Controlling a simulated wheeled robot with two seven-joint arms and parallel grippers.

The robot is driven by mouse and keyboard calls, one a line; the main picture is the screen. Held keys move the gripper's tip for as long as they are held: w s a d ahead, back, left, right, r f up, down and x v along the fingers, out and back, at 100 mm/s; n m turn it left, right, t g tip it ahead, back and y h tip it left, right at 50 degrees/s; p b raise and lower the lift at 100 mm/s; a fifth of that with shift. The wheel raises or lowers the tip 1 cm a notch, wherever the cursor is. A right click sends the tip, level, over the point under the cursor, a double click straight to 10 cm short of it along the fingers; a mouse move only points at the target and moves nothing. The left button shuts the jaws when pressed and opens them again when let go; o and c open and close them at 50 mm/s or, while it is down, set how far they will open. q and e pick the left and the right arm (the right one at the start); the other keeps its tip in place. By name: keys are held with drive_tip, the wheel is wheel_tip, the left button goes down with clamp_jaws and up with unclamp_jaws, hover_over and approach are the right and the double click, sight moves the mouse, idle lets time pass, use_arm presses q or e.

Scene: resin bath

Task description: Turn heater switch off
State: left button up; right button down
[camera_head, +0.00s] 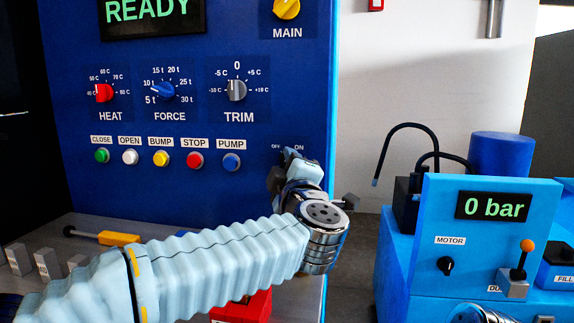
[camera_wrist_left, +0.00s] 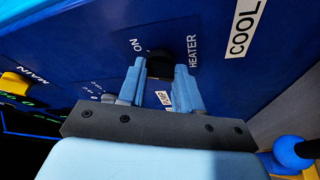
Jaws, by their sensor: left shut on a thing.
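The heater switch (camera_wrist_left: 159,60) shows in the left wrist view as a black knob on the blue panel, next to the HEATER label (camera_wrist_left: 193,52) and an ON mark (camera_wrist_left: 136,47). My left gripper (camera_wrist_left: 161,76) has its two light blue fingers on either side of this knob, shut on it. In the head view my left gripper (camera_head: 287,165) is at the lower right of the blue panel, just under the small OFF and ON marks. There the gripper mostly hides the switch. I cannot tell which way the knob points. My right gripper is not in view.
The blue panel (camera_head: 250,30) has HEAT (camera_head: 104,93), FORCE (camera_head: 163,91) and TRIM (camera_head: 236,90) dials above several push buttons; PUMP (camera_head: 231,162) is nearest my gripper. A blue pump unit (camera_head: 400,240) reading 0 bar stands at right. A yellow-handled tool (camera_head: 118,238) lies lower left.

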use_arm(q)
drive_tip(key=shift+r+n+g+h+p, duration=0.25)
drive_tip(key=shift+n+g+p, duration=0.5)
drive_tip(key=shift+n, duration=1.25)
drive_tip(key=shift+n+g+h+p, duration=0.35)
drive_tip(key=shift+n+g+p, duration=0.4)
drive_tip(key=shift+n, duration=1.25)
drive_tip(key=shift+r+n+g+h+p, duration=0.25)
drive_tip(key=shift+n+g+p, duration=0.5)
drive_tip(key=shift+n, duration=1.25)
drive_tip(key=shift+f, duration=0.1)
drive_tip(key=o, duration=1)
drive_tip(key=shift+o, duration=0.2)
drive_tip(key=b+v, duration=0.1)
drive_tip(key=v, duration=1.2)
drive_tip(key=shift+s+r, duration=0.3)
drive_tip(key=shift+r, duration=0.05)
